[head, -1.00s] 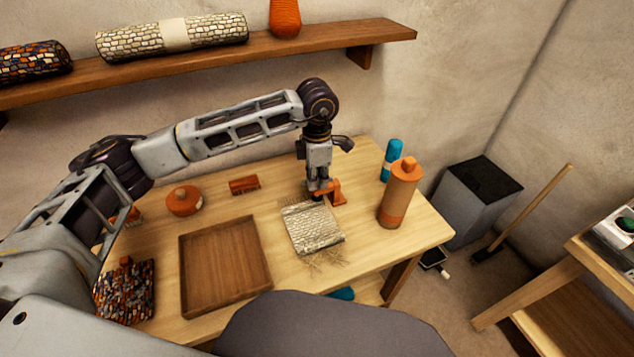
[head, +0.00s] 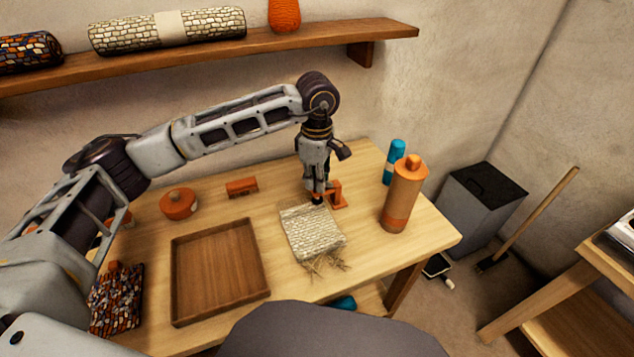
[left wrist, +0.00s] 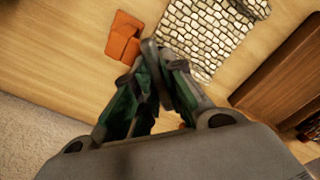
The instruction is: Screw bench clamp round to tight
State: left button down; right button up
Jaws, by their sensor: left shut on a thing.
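The orange bench clamp (head: 338,196) sits on the table by the far right corner of a pale woven mat (head: 313,232). My left gripper (head: 317,200) points down just left of the clamp's orange body, at the mat's far edge. In the left wrist view the clamp (left wrist: 124,37) shows beyond the fingers, with the woven mat (left wrist: 210,35) beside it. The fingertips (left wrist: 157,52) are close together there, shut on a part of the clamp. The fingers mostly hide the part they hold. My right gripper is not in view.
A brown tray (head: 262,290) lies left of the mat. An orange bottle (head: 402,195) and a blue cylinder (head: 394,163) stand to the right. An orange round pot (head: 179,204) and a small orange block (head: 241,188) are at the back left. A shelf (head: 330,38) runs above.

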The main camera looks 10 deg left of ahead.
pick_arm(q)
jog(key=m+b, duration=0.2)
jog(key=m, duration=0.2)
jog(key=shift+w+m, duration=0.1)
jog(key=shift+m, duration=0.2)
jog(key=shift+m+b, duration=0.4)
jog(key=shift+m, duration=0.8)
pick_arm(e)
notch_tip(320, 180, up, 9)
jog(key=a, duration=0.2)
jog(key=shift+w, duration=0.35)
pick_arm(q)
jog(key=shift+r, duration=0.1)
jog(key=c, duration=1.5)
grip_release()
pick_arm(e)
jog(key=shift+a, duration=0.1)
pick_arm(q)
jog(key=shift+r, duration=5.95)
